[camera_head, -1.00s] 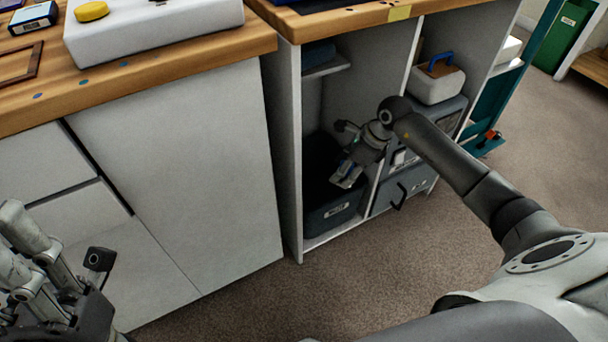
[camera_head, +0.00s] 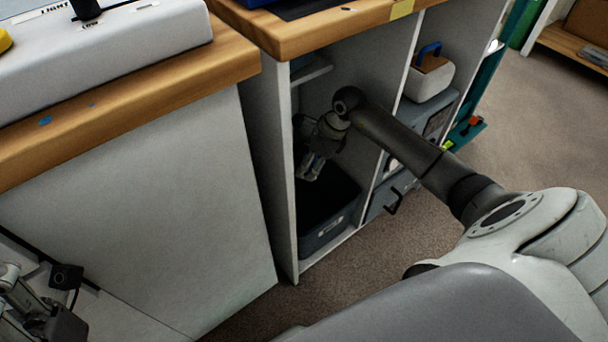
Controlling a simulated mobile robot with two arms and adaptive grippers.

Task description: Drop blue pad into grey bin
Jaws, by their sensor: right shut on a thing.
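The grey bin (camera_head: 335,232) is a dark open-topped box with a label on its front. It stands on the floor of the left bay of the open cabinet. My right gripper (camera_head: 311,175) reaches into that bay and points down over the bin's opening. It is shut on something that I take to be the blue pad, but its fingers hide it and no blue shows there. My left gripper (camera_head: 35,312) is at the bottom left corner, partly cut off, and its fingers are not clear.
The cabinet's left side panel (camera_head: 270,180) and middle divider (camera_head: 395,105) flank my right arm. A short shelf (camera_head: 312,72) is above the gripper. A white caddy with a blue handle (camera_head: 428,78) sits in the right bay. A wooden worktop (camera_head: 225,75) overhangs at left.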

